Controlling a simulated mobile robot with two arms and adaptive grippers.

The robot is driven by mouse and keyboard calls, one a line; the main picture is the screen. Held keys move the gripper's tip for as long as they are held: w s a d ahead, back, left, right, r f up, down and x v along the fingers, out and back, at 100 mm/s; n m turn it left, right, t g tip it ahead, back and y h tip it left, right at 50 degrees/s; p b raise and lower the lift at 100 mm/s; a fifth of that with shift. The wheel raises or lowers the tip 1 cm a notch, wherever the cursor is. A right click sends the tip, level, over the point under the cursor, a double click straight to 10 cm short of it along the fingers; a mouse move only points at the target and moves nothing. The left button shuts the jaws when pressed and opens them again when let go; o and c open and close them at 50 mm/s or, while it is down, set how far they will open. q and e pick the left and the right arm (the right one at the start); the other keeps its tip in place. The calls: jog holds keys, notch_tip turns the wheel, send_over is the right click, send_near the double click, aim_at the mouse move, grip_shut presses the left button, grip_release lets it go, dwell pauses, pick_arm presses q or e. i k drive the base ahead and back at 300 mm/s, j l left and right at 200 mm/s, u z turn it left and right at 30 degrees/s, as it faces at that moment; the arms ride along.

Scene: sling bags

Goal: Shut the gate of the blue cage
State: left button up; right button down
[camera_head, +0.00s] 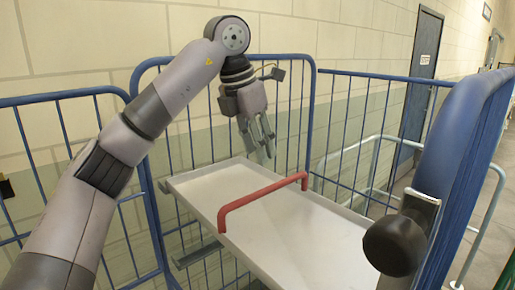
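The blue cage has a barred panel with rounded top corners (313,85) behind my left gripper, and more blue bars run left and right of it. A thick blue frame (468,135) stands close at the right, seen nearly edge-on. It may be the gate, but I cannot tell for sure. A dark round knob with a metal plate (395,245) shows beside this frame. My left gripper (262,150) hangs fingers down over the far edge of the white shelf. Its fingers look apart, with nothing between them. My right gripper is not in view.
The white shelf (300,235) with a red bar (262,195) across it fills the space in front of me. Pale metal rails (350,150) stand behind at the right. A block wall and a grey-blue door (420,75) lie beyond.

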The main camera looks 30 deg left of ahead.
aim_at(14, 101)
jog(key=k, duration=1.5)
